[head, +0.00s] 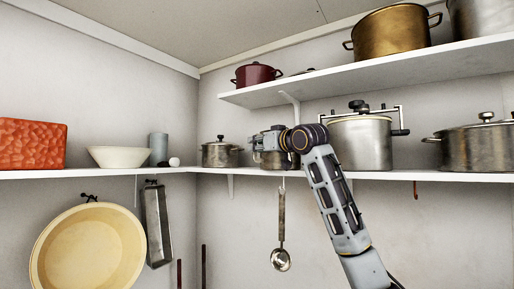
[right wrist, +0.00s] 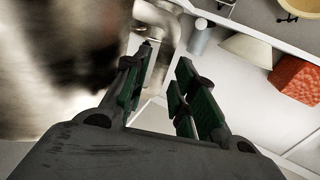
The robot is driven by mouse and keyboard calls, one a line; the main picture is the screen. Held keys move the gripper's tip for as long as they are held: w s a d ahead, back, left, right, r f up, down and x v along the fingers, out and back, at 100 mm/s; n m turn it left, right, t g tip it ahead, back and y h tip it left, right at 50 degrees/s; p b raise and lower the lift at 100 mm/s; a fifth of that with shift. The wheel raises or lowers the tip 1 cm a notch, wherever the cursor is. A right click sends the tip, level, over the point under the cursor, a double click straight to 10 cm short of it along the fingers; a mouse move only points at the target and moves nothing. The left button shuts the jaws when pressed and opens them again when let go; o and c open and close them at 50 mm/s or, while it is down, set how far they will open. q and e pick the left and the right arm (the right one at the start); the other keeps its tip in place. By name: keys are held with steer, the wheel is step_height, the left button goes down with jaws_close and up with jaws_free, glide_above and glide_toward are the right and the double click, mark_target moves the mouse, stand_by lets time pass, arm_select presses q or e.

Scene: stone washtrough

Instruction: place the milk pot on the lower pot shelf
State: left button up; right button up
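My right gripper (head: 258,142) is at the lower pot shelf (head: 350,174), in front of a small metal pot (head: 270,161) that stands on it. The gripper and wrist hide much of this pot. I cannot tell for sure whether it is the milk pot. In the right wrist view the fingers (right wrist: 162,72) are apart, with nothing clearly gripped between them. A large blurred metal surface fills the left of that view, very close to the fingers. A lidded metal pot (head: 218,154) stands to the left on the same shelf. My left gripper is out of view.
A tall lidded pot (head: 361,145) and a wide lidded pot (head: 480,148) stand to the right. The upper shelf (head: 370,74) bears a red pot (head: 256,76) and a brass pot (head: 391,31). A ladle (head: 281,230) hangs below. A bowl (head: 119,157) is on the left shelf.

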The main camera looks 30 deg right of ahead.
steer(key=s+d+b, duration=0.1)
steer(key=s+b, duration=0.3)
steer(key=s, duration=0.7)
steer(key=shift+d, duration=0.3)
steer(key=shift+s+f, duration=0.1)
stand_by(0.5)
